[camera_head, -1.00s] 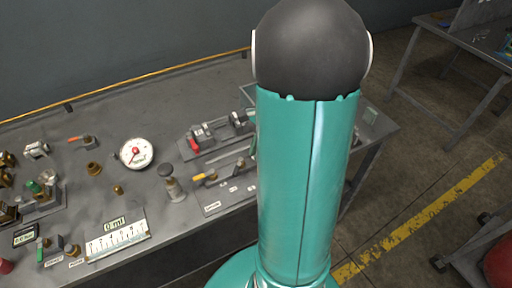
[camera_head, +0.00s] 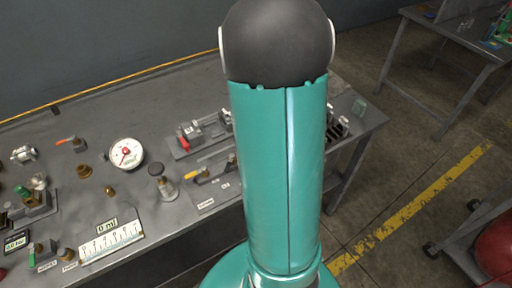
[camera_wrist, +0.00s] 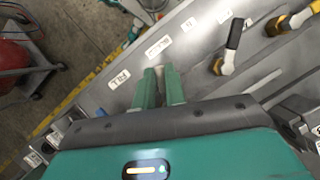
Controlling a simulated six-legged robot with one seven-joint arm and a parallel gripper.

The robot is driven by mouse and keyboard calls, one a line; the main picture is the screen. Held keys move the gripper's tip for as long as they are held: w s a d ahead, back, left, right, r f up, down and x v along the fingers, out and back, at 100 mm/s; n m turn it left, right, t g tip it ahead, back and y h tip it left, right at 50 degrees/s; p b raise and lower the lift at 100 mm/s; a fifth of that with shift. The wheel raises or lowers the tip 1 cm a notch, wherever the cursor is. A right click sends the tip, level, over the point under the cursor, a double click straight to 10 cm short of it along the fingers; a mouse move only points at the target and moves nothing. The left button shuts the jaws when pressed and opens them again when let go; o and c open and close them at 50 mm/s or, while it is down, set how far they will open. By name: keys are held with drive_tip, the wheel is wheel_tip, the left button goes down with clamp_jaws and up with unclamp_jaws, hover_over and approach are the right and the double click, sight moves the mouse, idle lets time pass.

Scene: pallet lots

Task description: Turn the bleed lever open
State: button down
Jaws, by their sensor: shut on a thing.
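In the wrist view my gripper (camera_wrist: 161,80) has its two teal fingers close together over the grey panel of the bench. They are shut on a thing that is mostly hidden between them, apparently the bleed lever. A small white label (camera_wrist: 158,47) lies just beyond the fingertips, and a label that seems to read FILL (camera_wrist: 118,78) lies to their left. In the head view my arm hides the gripper and the held lever.
A black-handled lever (camera_wrist: 234,36) and a yellow-handled lever (camera_wrist: 290,20) stand right of the fingers. Open floor with a yellow line lies right.

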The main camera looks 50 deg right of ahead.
drive_tip(key=n, duration=0.1)
drive_tip(key=d+n+h, duration=0.1)
drive_tip(key=n, duration=0.3)
drive_tip(key=shift+s+d+g+h, duration=0.3)
drive_tip(key=shift+s+g+h, duration=0.05)
drive_tip(key=shift+g+h, duration=0.05)
drive_tip(key=c, duration=1.5)
unclamp_jaws()
drive_tip(key=shift+o, duration=0.2)
drive_tip(key=shift+r, duration=0.1)
drive_tip(key=v, duration=1.3)
drive_tip(key=shift+w+r, duration=0.15)
drive_tip(key=shift+r, duration=0.15)
drive_tip(key=shift+d, duration=0.1)
